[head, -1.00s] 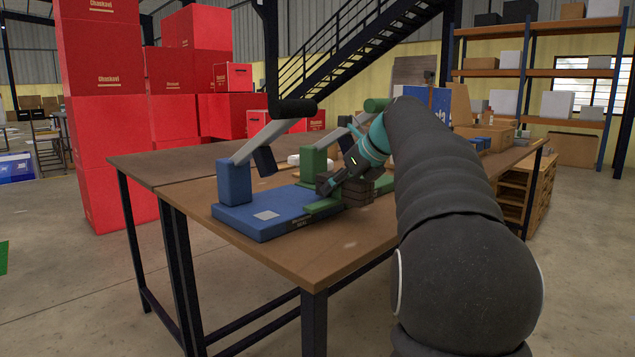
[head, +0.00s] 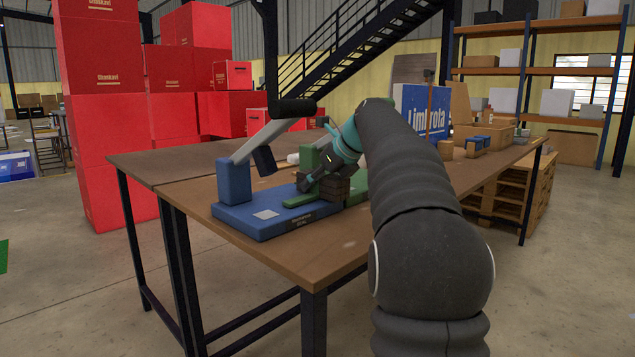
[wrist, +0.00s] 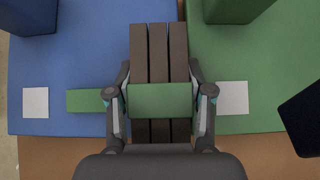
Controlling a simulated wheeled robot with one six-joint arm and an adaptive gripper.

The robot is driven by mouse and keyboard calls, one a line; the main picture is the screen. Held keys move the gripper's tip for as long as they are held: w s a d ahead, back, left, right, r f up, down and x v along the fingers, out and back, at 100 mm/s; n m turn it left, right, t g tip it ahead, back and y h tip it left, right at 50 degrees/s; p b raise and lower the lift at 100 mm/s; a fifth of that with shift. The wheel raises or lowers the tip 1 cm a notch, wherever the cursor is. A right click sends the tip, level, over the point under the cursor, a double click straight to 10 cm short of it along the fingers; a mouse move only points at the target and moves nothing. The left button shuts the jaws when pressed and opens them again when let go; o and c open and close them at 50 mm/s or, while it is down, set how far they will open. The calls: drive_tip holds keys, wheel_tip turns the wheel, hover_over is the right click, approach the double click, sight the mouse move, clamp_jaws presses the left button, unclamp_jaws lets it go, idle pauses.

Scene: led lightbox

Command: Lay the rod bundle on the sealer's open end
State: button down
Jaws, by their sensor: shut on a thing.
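The rod bundle (head: 336,188) is a set of dark brown bars side by side with a green band (wrist: 160,100) around the middle. A flat green strip (head: 300,200) sticks out to its left, over the blue base. My gripper (wrist: 160,88) is shut on the bundle, one finger on each side. The blue sealer (head: 250,228) has a flat base, a post and a raised grey lever. The green sealer (wrist: 240,60) adjoins it on the right. In the wrist view the bundle is over the blue base's right edge, slightly overlapping the seam. Whether it touches is unclear.
The sealers stand on a brown table (head: 270,252). The blue sealer's lever (head: 265,138) and black handle (head: 293,107) rise left of my gripper. A white pad (head: 266,215) lies on the blue base. Small boxes (head: 475,143) stand farther back; the table's front right is clear.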

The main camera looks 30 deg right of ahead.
drive_tip(key=shift+c, duration=2.2)
unclamp_jaws()
drive_tip(key=shift+s+d+r, duration=0.1)
drive_tip(key=shift+s+r, duration=0.1)
drive_tip(key=shift+r, duration=0.1)
drive_tip(key=p+v, duration=0.1)
drive_tip(key=v, duration=1)
drive_tip(key=shift+s+p, duration=0.15)
drive_tip(key=shift+p, duration=0.2)
drive_tip(key=shift+r, duration=0.1)
